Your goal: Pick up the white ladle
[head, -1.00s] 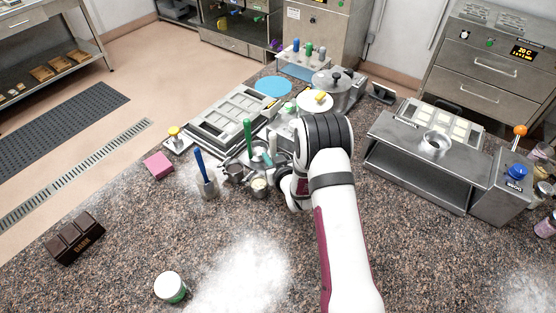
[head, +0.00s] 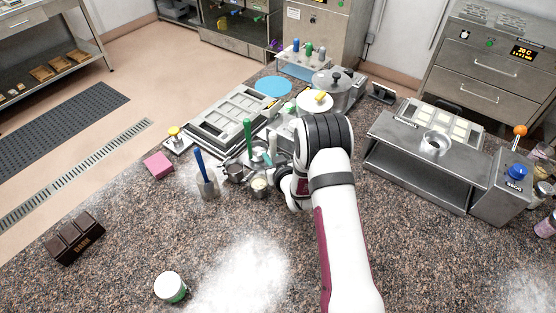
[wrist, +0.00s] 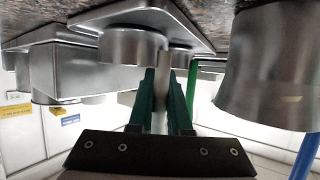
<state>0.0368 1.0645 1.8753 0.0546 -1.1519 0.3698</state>
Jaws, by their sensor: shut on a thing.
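The white ladle (head: 272,140) stands with its pale handle up among the metal pots near the middle of the counter in the head view. My gripper (head: 267,158) is at this handle, its teal fingers partly hidden by my arm. In the wrist view, my gripper (wrist: 165,105) has its two green fingers closed on either side of the pale handle (wrist: 160,100). The ladle's lower end is hidden behind metal cups, so I cannot tell whether it is clear of its pot.
A green-handled ladle (head: 247,132) and a blue-handled one (head: 200,165) stand close by on the left. A mould tray (head: 205,125) lies behind them. A metal bench (head: 420,165) stands to the right. The floury front counter is mostly clear, with a white-lidded jar (head: 170,286).

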